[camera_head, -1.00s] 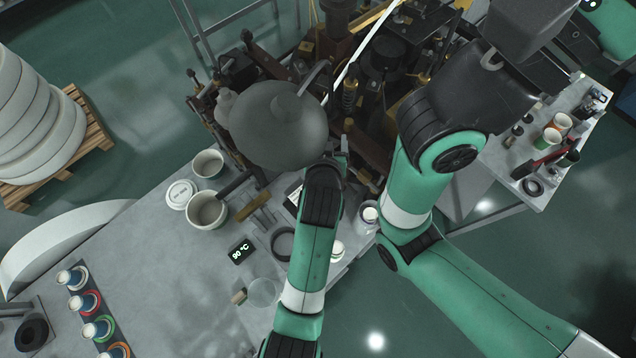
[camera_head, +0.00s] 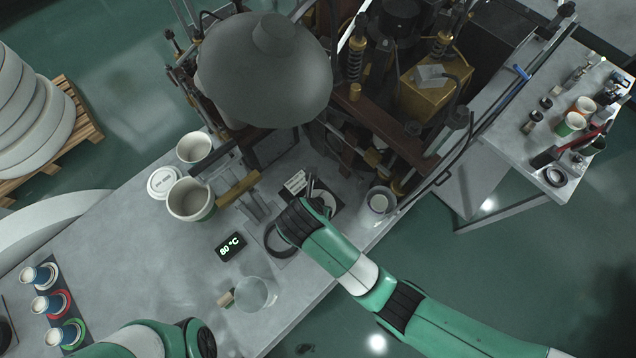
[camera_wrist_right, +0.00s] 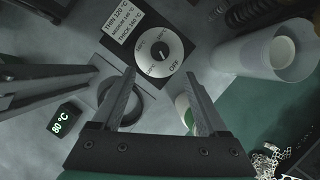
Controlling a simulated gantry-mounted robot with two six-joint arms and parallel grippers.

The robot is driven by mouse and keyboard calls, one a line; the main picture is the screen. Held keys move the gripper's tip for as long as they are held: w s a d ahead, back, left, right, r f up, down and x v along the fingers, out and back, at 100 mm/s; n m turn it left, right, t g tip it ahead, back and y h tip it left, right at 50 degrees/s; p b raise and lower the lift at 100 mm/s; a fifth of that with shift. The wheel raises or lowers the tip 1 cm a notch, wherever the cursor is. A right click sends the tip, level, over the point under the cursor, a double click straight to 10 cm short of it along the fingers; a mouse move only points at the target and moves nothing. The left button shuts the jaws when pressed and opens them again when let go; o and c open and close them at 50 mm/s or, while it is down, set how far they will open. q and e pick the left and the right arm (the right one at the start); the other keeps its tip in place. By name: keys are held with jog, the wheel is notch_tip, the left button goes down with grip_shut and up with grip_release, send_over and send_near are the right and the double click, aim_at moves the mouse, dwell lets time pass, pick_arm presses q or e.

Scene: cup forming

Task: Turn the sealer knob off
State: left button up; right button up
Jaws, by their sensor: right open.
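The sealer knob (camera_wrist_right: 160,52) is a white round dial on a black plate, below the centre top of the right wrist view. Its rim carries temperature marks and the word OFF at the lower right. A small dark mark sits near its middle; I cannot tell exactly where it points. My right gripper (camera_wrist_right: 165,90) is open and empty, its two fingers apart and pointing toward the dial. In the head view, my right gripper (camera_head: 313,184) is over the dial plate and partly hides it. My left arm shows at the bottom left, its gripper out of view.
A display (camera_head: 230,246) reads 80 °C. A dark ring (camera_head: 272,243), a clear cup (camera_head: 257,293), a large pot (camera_head: 190,200) and a wooden-handled tool (camera_head: 240,188) lie nearby. A white cup (camera_head: 379,203) stands right of the dial. Machinery stands behind.

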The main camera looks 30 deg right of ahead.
jog(key=b+x, duration=0.2)
jog(key=x, duration=0.9)
jog(key=shift+w+d+f+b, duration=0.1)
jog(key=shift+f+b, duration=0.05)
jog(key=shift+b, duration=0.2)
grip_shut()
